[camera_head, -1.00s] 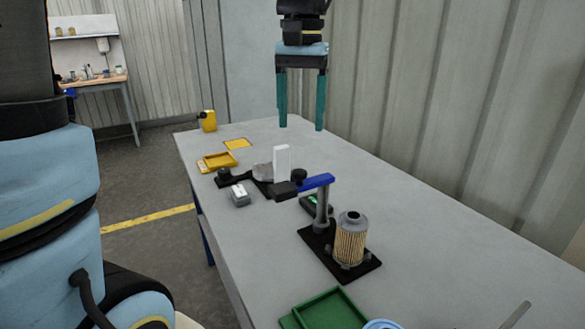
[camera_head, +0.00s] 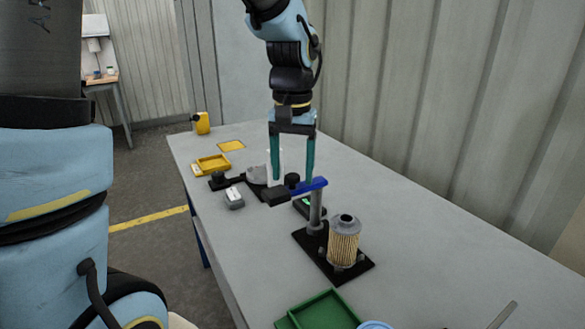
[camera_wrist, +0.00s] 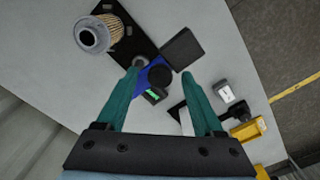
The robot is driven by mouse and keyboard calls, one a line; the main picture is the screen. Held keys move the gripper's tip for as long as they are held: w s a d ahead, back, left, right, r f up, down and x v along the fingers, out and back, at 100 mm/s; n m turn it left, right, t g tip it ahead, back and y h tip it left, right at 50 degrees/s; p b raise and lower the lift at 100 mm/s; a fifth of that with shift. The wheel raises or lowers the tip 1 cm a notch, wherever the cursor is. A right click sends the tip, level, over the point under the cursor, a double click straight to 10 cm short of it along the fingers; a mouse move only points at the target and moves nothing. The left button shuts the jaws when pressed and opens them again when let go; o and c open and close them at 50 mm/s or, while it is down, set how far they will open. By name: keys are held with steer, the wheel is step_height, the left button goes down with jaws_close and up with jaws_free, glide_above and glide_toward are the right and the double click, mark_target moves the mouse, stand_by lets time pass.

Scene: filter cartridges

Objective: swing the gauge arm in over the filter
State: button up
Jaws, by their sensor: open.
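The filter (camera_head: 344,241), a pleated tan cartridge with a grey top, stands upright on a black base plate (camera_head: 309,241). A grey post (camera_head: 316,212) rises from the same plate and carries the gauge arm, a blue bar (camera_head: 311,187) with a black block (camera_head: 276,197) at its left end. The arm points left, away from the filter. My gripper (camera_head: 292,181) has two teal fingers, open and pointing down, near the blue bar and black block. In the wrist view the filter (camera_wrist: 98,33) is at upper left, and the blue bar (camera_wrist: 149,73) lies beyond the open fingertips (camera_wrist: 160,75).
A small grey block (camera_head: 234,200), a yellow tray (camera_head: 212,164) and a yellow device (camera_head: 201,123) sit farther back on the table. A green tray (camera_head: 322,311) is at the near edge.

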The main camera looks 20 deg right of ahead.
jaws_close()
stand_by(0.3)
stand_by(1.0)
